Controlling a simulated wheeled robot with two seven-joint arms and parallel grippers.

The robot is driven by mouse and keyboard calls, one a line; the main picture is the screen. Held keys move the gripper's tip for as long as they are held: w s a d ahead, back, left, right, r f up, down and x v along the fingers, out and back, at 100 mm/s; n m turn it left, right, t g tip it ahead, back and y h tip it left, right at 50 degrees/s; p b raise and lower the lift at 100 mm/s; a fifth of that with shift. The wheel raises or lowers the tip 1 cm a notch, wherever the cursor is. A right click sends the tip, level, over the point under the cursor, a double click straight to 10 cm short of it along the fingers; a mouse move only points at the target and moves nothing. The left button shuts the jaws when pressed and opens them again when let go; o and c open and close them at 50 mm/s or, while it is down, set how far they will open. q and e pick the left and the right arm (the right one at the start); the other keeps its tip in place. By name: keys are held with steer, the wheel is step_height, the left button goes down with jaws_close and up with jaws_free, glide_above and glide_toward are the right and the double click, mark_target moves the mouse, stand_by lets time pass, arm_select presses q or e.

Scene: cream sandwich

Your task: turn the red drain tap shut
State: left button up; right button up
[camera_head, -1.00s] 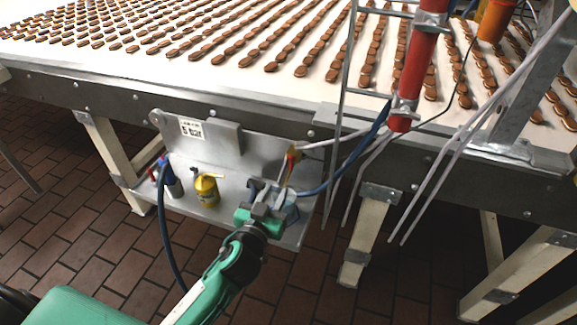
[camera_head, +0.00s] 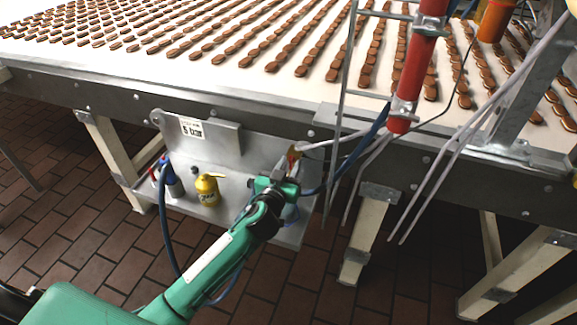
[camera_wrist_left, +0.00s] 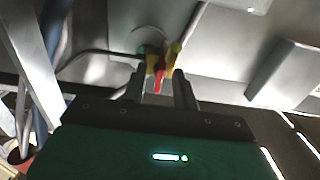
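The drain tap (camera_head: 294,154) has a yellow body and a red handle. It sits on the metal panel under the conveyor, and it also shows in the left wrist view with its red handle (camera_wrist_left: 158,80) pointing toward my gripper. My left gripper (camera_head: 282,178) is just in front of the tap. In the left wrist view its two fingers (camera_wrist_left: 158,76) are apart, with the red handle in the gap between them. I cannot tell whether either finger touches the handle. The head view partly hides the tap behind the gripper. My right gripper is not in view.
A grey pipe and a blue hose (camera_head: 350,160) run to the right of the tap. A red post (camera_head: 415,75) stands above. The conveyor (camera_head: 250,62) carries rows of biscuits.

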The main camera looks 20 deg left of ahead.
arm_select(q)
jaws_close()
